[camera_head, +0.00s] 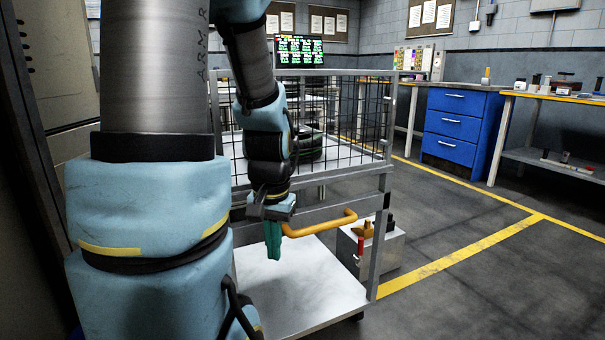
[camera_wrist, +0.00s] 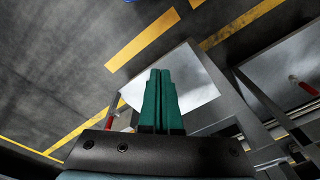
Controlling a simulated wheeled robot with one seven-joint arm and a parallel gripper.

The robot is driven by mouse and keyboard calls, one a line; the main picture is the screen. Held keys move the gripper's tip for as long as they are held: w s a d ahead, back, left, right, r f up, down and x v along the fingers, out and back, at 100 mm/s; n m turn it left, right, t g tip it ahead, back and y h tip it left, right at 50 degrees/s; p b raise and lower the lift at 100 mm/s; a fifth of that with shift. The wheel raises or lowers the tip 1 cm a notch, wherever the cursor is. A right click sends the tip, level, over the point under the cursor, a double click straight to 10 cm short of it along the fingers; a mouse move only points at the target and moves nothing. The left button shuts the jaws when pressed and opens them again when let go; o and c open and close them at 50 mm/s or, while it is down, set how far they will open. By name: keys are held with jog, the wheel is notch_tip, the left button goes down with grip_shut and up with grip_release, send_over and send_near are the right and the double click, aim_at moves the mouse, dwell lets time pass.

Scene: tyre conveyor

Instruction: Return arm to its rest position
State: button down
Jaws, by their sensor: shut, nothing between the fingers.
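My gripper (camera_head: 273,242) hangs pointing down in the head view, with its green fingers over the lower shelf of a metal cart (camera_head: 300,278). In the wrist view my gripper (camera_wrist: 160,75) has its two green fingers side by side, shut with nothing between them. My arm is bent, with its large blue and grey links filling the left of the head view and the forearm reaching down in front of the cart's mesh cage.
The cart has mesh sides (camera_head: 345,115) and a yellow handle (camera_head: 320,224) close beside my gripper. A dark tyre (camera_head: 308,147) lies in the cage. A grey box (camera_head: 375,250) stands right of the cart. A blue drawer cabinet (camera_head: 457,127) stands farther back. The floor at right is open.

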notch_tip(320, 180, up, 27)
jog(key=s+a+n+p, duration=0.1)
jog(key=n+p, duration=0.1)
jog(key=p, duration=2.4)
jog(key=shift+s+r+t, duration=0.15)
jog(key=shift+s+t, duration=0.1)
jog(key=shift+t, duration=0.05)
